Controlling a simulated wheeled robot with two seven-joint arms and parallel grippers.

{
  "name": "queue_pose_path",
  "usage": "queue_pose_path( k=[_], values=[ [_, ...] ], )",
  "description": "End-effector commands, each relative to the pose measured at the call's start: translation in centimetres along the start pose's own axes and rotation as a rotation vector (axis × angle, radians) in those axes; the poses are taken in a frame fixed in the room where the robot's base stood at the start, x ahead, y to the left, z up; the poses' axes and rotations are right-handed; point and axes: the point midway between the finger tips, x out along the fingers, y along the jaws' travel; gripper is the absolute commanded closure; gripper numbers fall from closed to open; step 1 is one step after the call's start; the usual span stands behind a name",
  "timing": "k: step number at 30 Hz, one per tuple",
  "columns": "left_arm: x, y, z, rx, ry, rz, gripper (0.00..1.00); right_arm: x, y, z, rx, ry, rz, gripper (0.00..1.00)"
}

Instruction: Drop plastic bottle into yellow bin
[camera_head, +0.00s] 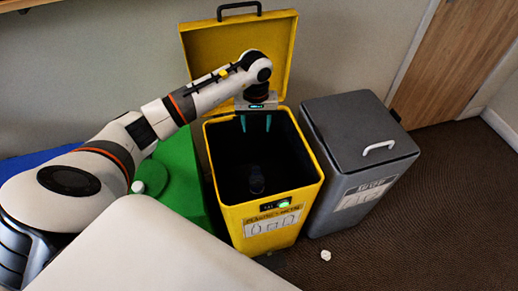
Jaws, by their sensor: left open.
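The yellow bin (313,160) stands in the middle with its lid (278,45) raised against the wall. A label with bottle drawings is on its front. My left gripper (255,124) hangs over the bin's opening, pointing down. Its two teal fingers are apart with nothing between them. A dark, bottle-like object (256,181) shows inside the bin below the gripper; the shadow makes it hard to tell if it is the plastic bottle. My right gripper is not in view.
A grey bin (345,190) with a shut lid and white handle stands close on the right. A green bin (178,172) is close on the left, with a blue one (32,161) beyond. A small white crumpled piece (325,255) lies on the brown floor, which is open at right.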

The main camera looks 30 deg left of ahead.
Motion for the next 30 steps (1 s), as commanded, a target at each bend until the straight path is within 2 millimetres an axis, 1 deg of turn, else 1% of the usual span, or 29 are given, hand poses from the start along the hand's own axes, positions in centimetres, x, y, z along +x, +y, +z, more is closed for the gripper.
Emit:
queue_pose_path(
  k=[5,9,12,16,21,30],
  values=[
    [-3.0,0.0,0.1,0.001,-0.006,-0.002,0.46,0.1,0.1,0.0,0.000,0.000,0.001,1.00],
    [-6.2,0.0,0.1,0.001,-0.007,-0.001,0.46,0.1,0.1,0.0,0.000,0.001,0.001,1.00],
    [-8.1,0.0,0.1,0.000,-0.004,-0.002,0.46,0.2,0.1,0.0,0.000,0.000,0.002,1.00],
    [-10.2,0.0,0.1,0.001,-0.003,-0.002,0.46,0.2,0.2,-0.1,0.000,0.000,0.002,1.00],
    [-11.4,0.0,0.0,0.000,-0.001,0.000,0.46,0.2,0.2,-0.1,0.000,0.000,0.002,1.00],
    [-11.6,0.0,0.0,0.000,0.000,0.000,0.46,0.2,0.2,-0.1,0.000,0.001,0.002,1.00]
  ],
)
